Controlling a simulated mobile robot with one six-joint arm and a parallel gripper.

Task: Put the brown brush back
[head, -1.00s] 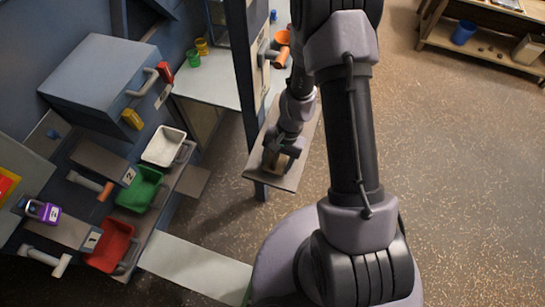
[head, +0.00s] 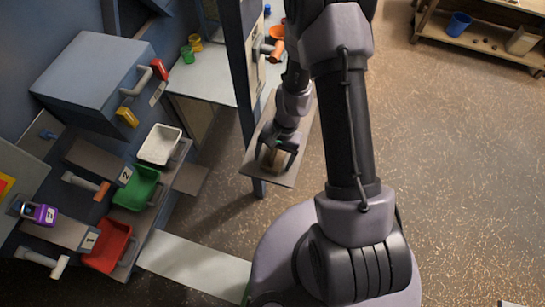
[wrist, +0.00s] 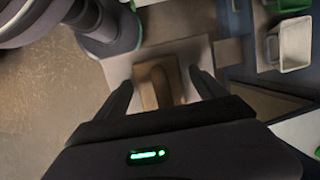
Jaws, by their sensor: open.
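The brown brush (wrist: 158,84) lies on a small grey shelf (head: 270,178) fixed by the dark post. In the head view the brush (head: 272,157) shows partly, under my gripper. My gripper (head: 276,160) is above the shelf with its fingers pointing down. In the wrist view my gripper (wrist: 165,86) is open, with one finger on each side of the brush. A gap shows between the fingers and the brush, and I see nothing held. Part of the brush nearest the wrist is hidden by the gripper body.
A dark post (head: 245,90) stands left of the shelf. Further left are white (head: 160,131), green (head: 151,174) and red (head: 124,235) bins, and a blue-grey box (head: 93,72). An orange scoop (head: 277,33) hangs behind. The floor at right is open up to a wooden rack (head: 480,45).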

